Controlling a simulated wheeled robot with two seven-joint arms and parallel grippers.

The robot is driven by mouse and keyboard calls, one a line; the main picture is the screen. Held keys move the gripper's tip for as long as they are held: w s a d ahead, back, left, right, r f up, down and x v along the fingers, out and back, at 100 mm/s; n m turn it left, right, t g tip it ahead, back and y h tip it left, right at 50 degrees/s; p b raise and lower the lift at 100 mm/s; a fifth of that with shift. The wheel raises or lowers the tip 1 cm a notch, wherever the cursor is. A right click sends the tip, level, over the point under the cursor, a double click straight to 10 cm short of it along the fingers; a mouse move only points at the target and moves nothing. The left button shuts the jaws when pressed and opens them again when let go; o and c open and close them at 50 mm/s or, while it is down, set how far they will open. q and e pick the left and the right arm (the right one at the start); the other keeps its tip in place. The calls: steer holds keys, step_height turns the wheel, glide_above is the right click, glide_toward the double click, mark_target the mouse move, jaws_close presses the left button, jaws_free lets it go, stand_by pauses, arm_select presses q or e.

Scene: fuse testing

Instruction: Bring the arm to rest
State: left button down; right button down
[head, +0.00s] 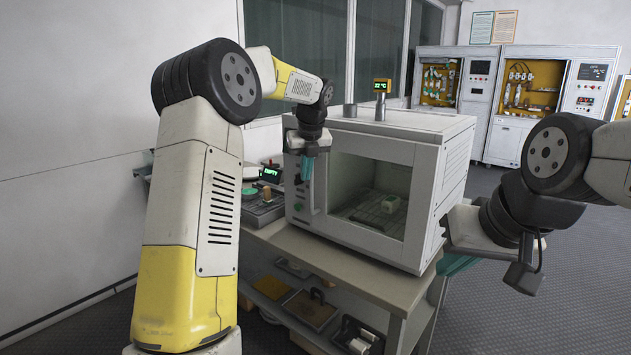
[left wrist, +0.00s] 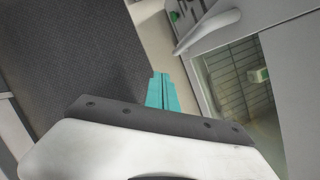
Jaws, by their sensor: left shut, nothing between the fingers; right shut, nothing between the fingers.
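My left gripper (head: 306,168) hangs, fingers down, in front of the left side of the white oven (head: 450,170). Its teal fingers are together with nothing between them; they also show in the left wrist view (left wrist: 161,93). My right gripper (head: 460,264) is at the right, near the oven's front right corner, its teal fingers partly hidden behind my wrist; it is shut and empty. No object is held by either arm.
The oven stands on a table (head: 365,275), its door closed, a small white and green item (head: 391,203) inside. A tester with a lit display (head: 271,173) sits left of it. Trays (head: 309,309) lie on the lower shelf. Cabinets (head: 530,100) stand behind right.

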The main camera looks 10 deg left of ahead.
arm_select(q)
steer(key=s+r+n, duration=0.7)
steer(key=s+r, duration=0.2)
steer(key=s, duration=0.3)
steer(key=s+f+n+t+h, duration=0.1)
steer(key=s+f+n, duration=0.3)
steer(key=s+n, duration=0.7)
steer(key=s+f+n+t+h, duration=0.1)
steer(key=s+f+n+h, duration=0.2)
steer(key=s+n, duration=0.9)
steer(key=s+f, duration=0.2)
steer(key=s, duration=0.2)
steer(key=shift+d+n, duration=0.3)
